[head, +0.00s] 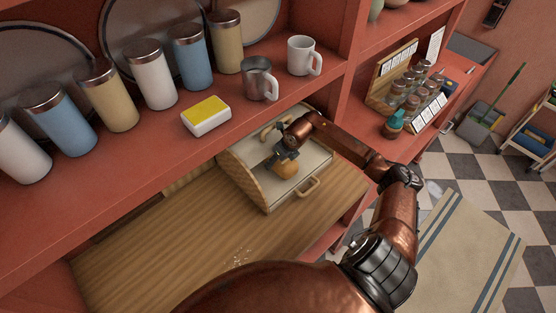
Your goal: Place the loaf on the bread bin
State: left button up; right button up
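The bread bin (307,161) stands on the wooden counter under the red shelf, with a cream lid, a woven-looking left side and a wooden handle at its front. The loaf (288,171), small, round and golden brown, shows against the bin's lid. My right gripper (285,158) reaches in from the right and its fingers are at the loaf's upper side, seemingly shut on it. The fingers hide part of the loaf. Whether the loaf touches the bin cannot be told. My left gripper is not in view.
Small tan pieces (270,132) show at the bin's top, behind the gripper. The red shelf (150,185) overhangs the counter and holds several canisters, a butter dish (206,116) and two mugs (301,56). The counter (190,225) left of the bin is mostly clear, with crumbs. A spice rack (408,92) stands right.

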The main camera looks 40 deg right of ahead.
aim_at(286, 160)
jog(key=shift+s+d+f, duration=0.1)
jog(key=shift+s+f, duration=0.15)
jog(key=shift+f, duration=0.1)
jog(key=o, duration=1.5)
jog(key=b+v, duration=0.2)
jog(key=v, duration=1)
jog(key=shift+w+b, duration=0.1)
jog(key=shift+b, duration=0.2)
